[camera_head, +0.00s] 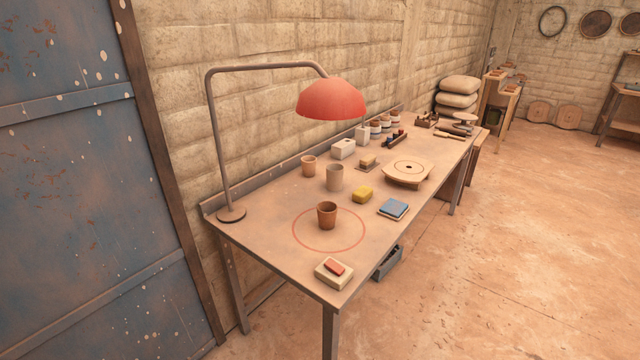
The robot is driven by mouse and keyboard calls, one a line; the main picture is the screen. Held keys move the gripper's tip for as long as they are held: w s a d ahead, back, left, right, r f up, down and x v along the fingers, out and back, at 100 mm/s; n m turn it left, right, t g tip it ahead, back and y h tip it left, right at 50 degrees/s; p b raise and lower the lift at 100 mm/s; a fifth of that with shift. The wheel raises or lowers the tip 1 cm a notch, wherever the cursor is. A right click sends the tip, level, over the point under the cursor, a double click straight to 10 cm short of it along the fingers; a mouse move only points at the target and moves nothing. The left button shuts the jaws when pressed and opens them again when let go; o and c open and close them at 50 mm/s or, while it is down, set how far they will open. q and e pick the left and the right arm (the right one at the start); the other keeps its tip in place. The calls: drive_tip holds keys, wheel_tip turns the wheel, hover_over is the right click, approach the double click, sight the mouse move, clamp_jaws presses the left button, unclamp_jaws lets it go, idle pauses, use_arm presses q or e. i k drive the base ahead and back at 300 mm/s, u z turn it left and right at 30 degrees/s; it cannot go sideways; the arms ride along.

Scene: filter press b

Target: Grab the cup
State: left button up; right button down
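A brown cup (327,215) stands upright inside a thin red circle marked on the workbench (262,238). A taller grey-beige cup (334,178) stands behind it. A smaller terracotta cup (308,166) stands further back, near the wall side. All three are apart from each other. Neither of my grippers shows in the head view.
A red-shaded lamp (332,98) arches over the bench from its back left corner. A round wooden disc (408,174) lies further along. The floor (500,270) to the right is open.

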sight(327, 217)
drive_tip(key=k, duration=0.5)
drive_tip(key=z, duration=1.25)
drive_tip(key=i, duration=3.95)
drive_tip(key=u, duration=2.35)
